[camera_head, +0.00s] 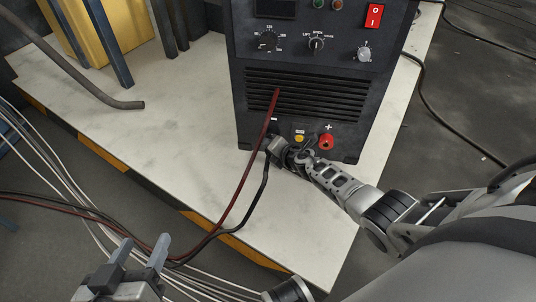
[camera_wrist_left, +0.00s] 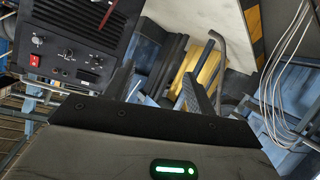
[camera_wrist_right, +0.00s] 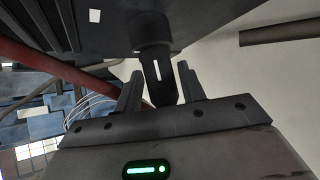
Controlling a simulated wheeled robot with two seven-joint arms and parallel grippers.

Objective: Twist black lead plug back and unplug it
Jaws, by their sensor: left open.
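The black lead plug (camera_wrist_right: 160,80) sits at the lower front of the welding machine (camera_head: 300,130). In the right wrist view it stands between the two fingers of my right gripper (camera_wrist_right: 160,85). The fingers lie close on either side; I cannot tell whether both touch it. In the head view my right gripper (camera_head: 280,147) reaches the machine's lower left front and hides most of the plug. The black cable (camera_head: 262,190) hangs down from there. My left gripper (camera_head: 141,252) is open and empty at the bottom left, away from the machine.
A red lead (camera_head: 255,150) crosses the machine's vents and runs down left. The white table (camera_head: 150,120) is mostly clear, with a grey rod (camera_head: 125,104) at left. Loose cables hang near my left gripper.

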